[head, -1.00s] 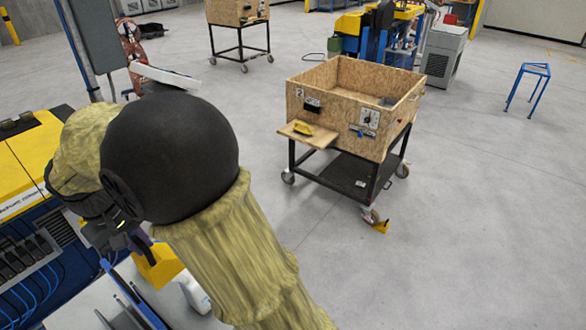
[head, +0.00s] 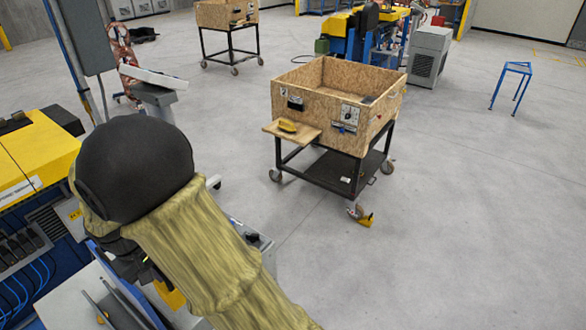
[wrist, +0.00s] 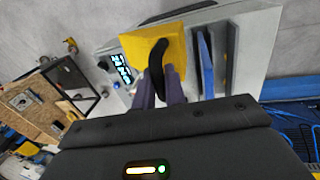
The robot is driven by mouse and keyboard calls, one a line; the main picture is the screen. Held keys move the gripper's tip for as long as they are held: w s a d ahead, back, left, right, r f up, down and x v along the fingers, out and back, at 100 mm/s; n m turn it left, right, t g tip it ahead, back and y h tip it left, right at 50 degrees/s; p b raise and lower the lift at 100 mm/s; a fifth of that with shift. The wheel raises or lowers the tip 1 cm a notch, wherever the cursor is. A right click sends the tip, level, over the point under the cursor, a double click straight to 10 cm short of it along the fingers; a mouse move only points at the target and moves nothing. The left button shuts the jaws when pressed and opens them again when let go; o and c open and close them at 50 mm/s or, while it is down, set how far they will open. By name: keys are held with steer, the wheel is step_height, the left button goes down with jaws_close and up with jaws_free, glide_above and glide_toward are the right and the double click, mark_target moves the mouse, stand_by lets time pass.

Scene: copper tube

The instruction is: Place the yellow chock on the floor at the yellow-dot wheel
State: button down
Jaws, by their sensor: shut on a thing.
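My gripper (wrist: 160,75) is shut on the black handle of a yellow chock (wrist: 140,45) in the wrist view. The chock is held over a pale grey surface beside upright blue and grey plates. In the head view my arm hides the gripper and most of the held chock. The wooden crate cart (head: 318,112) stands on castors on the floor at centre. A second yellow chock (head: 366,221) lies against its nearest castor (head: 354,211). Another castor (head: 276,175) is at the left corner. I cannot make out a yellow dot on any wheel.
A small yellow item (head: 287,126) lies on the cart's side shelf (head: 300,137). A blue-and-yellow machine (head: 40,155) is close at left. A blue stool (head: 514,85) stands far right. Open concrete floor lies right of and in front of the cart.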

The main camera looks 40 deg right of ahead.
steer(key=s+d+f+m+b, duration=0.1)
steer(key=d+f+b, duration=0.2)
steer(key=f, duration=1.4)
steer(key=s+d+f+b, duration=0.1)
steer(key=d+f+b, duration=0.3)
steer(key=f, duration=1.3)
steer(key=d+f+m+b, duration=0.1)
steer(key=d+f+b, duration=0.3)
steer(key=f, duration=1.3)
steer(key=shift+s+m+b, duration=0.3)
steer(key=shift+s+b, duration=0.1)
steer(key=shift+b, duration=0.85)
steer(key=shift+s, duration=0.1)
